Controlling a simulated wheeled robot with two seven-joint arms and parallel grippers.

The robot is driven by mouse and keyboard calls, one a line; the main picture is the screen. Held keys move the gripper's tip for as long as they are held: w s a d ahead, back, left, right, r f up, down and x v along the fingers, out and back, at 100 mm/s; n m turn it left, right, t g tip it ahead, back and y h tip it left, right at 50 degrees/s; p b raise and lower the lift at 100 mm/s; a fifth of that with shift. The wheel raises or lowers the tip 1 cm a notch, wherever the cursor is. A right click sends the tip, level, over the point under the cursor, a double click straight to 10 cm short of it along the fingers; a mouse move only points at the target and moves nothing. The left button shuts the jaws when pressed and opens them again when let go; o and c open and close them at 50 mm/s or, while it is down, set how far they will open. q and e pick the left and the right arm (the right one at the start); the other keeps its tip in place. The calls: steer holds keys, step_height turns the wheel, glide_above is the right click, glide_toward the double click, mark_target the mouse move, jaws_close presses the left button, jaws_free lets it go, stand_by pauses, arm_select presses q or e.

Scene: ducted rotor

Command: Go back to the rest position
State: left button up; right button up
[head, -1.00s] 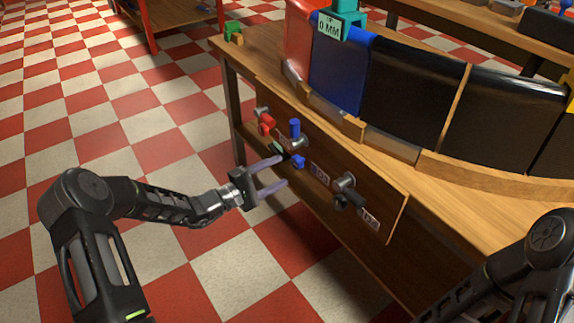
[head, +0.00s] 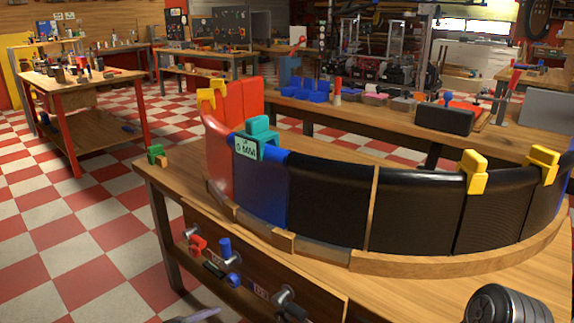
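Only a small grey part of my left gripper (head: 195,316) shows at the bottom edge of the head view, in front of the workbench's front panel. The rest of it is cut off, so I cannot tell whether it is open or shut. My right gripper is out of view; a black link of my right arm shows at the bottom right. The curved duct wall (head: 325,215) stands on the workbench, with red, blue and black sections. A teal block with a "0 MM" label (head: 247,149) sits on the blue section's top edge.
Red and blue handled tools (head: 226,248) hang on the workbench (head: 150,185) front. Yellow clamps (head: 474,172) grip the duct's top edge. A small green block (head: 155,153) lies at the bench's left corner. The checkered floor (head: 90,250) at left is clear. Other benches stand behind.

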arm_select(q)
steer(key=s+d+f+m+g+y, duration=0.3)
steer(key=s+f+g, duration=0.2)
steer(key=s+f, duration=0.5)
steer(key=s+d+f+m+g+y, duration=0.2)
steer(key=s+f+g+y, duration=0.15)
steer(key=s+f, duration=0.7)
steer(key=s+d+r+m+g, duration=0.1)
steer(key=s+d+r+m, duration=0.15)
steer(key=s+m, duration=0.2)
steer(key=s+d+r+m, duration=0.1)
steer(key=s+d+m, duration=0.3)
steer(key=s, duration=0.2)
step_height(320, 180, up, 26)
steer(key=s+d+p, duration=0.1)
steer(key=d+p, duration=0.1)
steer(key=p, duration=2.3)
